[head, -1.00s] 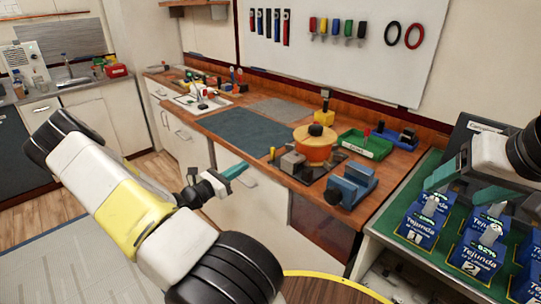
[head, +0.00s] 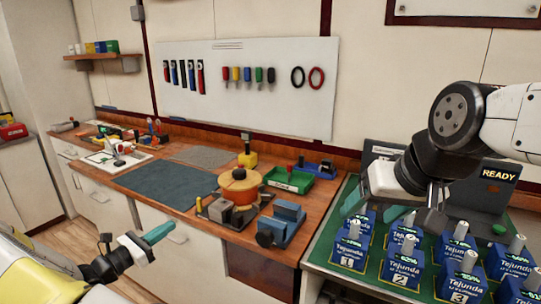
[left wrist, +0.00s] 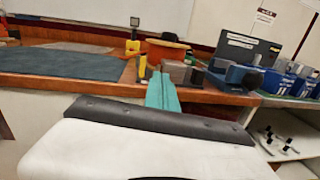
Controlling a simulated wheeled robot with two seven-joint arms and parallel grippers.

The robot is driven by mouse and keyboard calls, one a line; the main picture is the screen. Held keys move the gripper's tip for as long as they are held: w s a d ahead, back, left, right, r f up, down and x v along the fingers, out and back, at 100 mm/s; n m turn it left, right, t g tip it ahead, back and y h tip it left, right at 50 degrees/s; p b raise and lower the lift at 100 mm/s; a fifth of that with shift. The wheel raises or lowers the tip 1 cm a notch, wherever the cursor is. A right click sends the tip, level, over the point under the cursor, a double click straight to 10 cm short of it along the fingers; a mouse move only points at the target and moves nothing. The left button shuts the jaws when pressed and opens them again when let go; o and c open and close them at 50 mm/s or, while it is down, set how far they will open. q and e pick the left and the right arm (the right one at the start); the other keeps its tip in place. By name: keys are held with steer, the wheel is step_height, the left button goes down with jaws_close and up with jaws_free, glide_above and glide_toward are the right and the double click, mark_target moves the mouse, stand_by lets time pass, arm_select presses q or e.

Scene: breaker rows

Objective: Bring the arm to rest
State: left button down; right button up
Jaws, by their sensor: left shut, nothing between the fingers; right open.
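My left arm comes in at the lower left of the head view, and its gripper (head: 158,233) is shut and empty. It hangs in front of the workbench's cabinet fronts. The left wrist view shows its teal fingers (left wrist: 162,93) together, with the bench beyond. My right gripper (head: 392,217) is open and empty, over the back left of the breaker rows. Blue breakers (head: 404,272) with upright grey levers stand in rows on a green mat (head: 322,255). The front ones are numbered 1, 2 and 3. My right gripper hides some of the back breakers.
The wooden bench (head: 280,240) holds an orange pot-shaped thing (head: 239,186), a blue vise-like block (head: 282,222), a green tray (head: 289,181) and a dark mat (head: 165,185). A dark panel (head: 485,192) reading READY stands behind the breakers. Tools hang on a white wall board (head: 245,120).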

arm_select(q)
steer(key=s+d+r+m+g, duration=0.2)
steer(key=d+r+m+g, duration=0.1)
steer(key=d+m+g, duration=0.3)
steer(key=s+d+r+m+g, duration=0.25)
steer(key=d+m, duration=0.25)
steer(key=d, duration=0.3)
steer(key=s+d+r+m+g, duration=0.2)
steer(key=d+r+m+g, duration=0.25)
steer(key=d+m, duration=0.2)
steer(key=s+d+r+m+t+y, duration=0.2)
steer(key=s+r+m+y, duration=0.5)
steer(key=s+r+m, duration=0.4)
step_height(320, 180, up, 2)
steer(key=shift+s+d+m+t, duration=0.25)
steer(key=shift+d+m+t, duration=0.2)
steer(key=shift+m, duration=0.2)
